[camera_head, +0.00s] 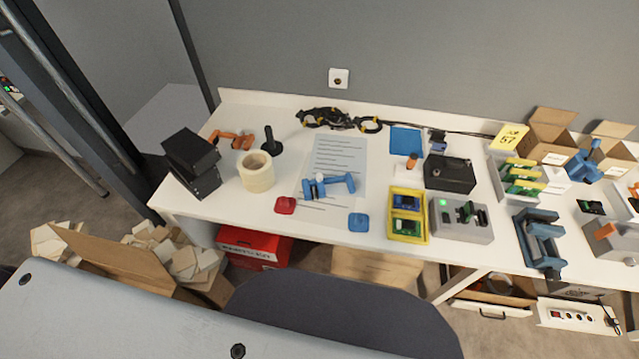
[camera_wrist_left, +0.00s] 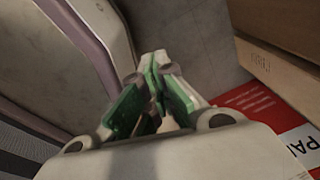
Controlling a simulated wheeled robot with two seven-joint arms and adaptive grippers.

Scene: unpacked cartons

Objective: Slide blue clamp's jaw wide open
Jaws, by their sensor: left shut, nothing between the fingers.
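A blue clamp (camera_head: 328,186) lies on a printed sheet (camera_head: 334,160) on the white table, in the head view. It has a bar with a blue piece at each end; how far its jaw stands open is too small to tell. A larger blue clamp-like tool (camera_head: 540,242) stands at the table's front edge to the right. My left gripper (camera_wrist_left: 156,62) shows only in the left wrist view, its green-padded fingers shut with nothing between them. It is low, near a red box (camera_wrist_left: 262,108), away from the blue clamp. My right gripper is in neither view.
A red pad (camera_head: 285,205) and a blue pad (camera_head: 359,222) lie near the clamp. A tape roll (camera_head: 256,172) stands left of it, a yellow tray (camera_head: 407,238) right. The table (camera_head: 320,226) has bare room in front. A carton (camera_wrist_left: 284,40) is beside my left gripper.

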